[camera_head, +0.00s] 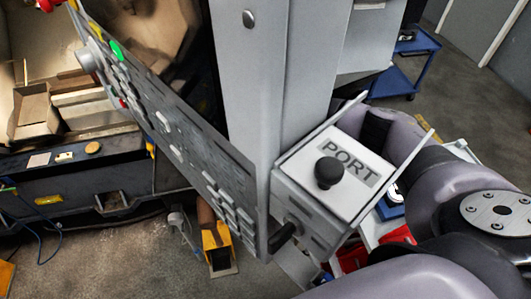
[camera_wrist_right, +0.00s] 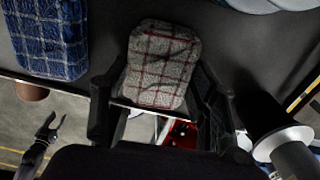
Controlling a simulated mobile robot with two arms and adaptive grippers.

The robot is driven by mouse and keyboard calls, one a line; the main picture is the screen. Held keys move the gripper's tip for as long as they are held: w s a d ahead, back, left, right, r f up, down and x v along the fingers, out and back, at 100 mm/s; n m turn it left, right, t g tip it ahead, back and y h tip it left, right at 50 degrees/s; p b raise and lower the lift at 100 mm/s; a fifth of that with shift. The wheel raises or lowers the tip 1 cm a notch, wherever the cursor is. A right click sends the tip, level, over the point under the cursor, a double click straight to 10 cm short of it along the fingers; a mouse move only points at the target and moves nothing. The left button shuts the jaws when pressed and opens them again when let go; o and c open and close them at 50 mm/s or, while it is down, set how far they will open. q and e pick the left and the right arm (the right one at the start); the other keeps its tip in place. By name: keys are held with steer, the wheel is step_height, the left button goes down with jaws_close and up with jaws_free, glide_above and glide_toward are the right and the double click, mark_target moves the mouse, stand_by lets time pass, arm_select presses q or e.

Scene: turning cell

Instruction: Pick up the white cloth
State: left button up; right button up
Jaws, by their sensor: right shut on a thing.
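In the right wrist view, a white-grey cloth with thin dark red check lines (camera_wrist_right: 162,66) is a rounded, folded pad. My right gripper (camera_wrist_right: 160,100) is shut on it, with one dark finger on each side of its lower part. The upper part of the cloth stands out past the fingers, in front of a dark surface. I cannot tell whether it still touches that surface. The head view shows neither the cloth nor my right gripper.
A blue checked cloth (camera_wrist_right: 52,38) lies left of the white one. A dark cylinder with a pale collar (camera_wrist_right: 284,140) is close on the right. In the head view, a control panel (camera_head: 175,125) and a box marked PORT (camera_head: 335,172) stand close. A blue cart (camera_head: 408,62) is behind.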

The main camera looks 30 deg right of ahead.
steer(key=shift+r+p, duration=0.45)
steer(key=shift+r, duration=0.15)
step_height(320, 180, up, 2)
steer(key=shift+r+p, duration=0.2)
steer(key=shift+p, duration=0.65)
step_height(320, 180, up, 14)
steer(key=shift+r+b, duration=0.2)
steer(key=shift+b, duration=0.1)
steer(key=o, duration=0.6)
steer(key=shift+c, duration=0.2)
steer(key=c, duration=0.4)
steer(key=shift+c, duration=0.2)
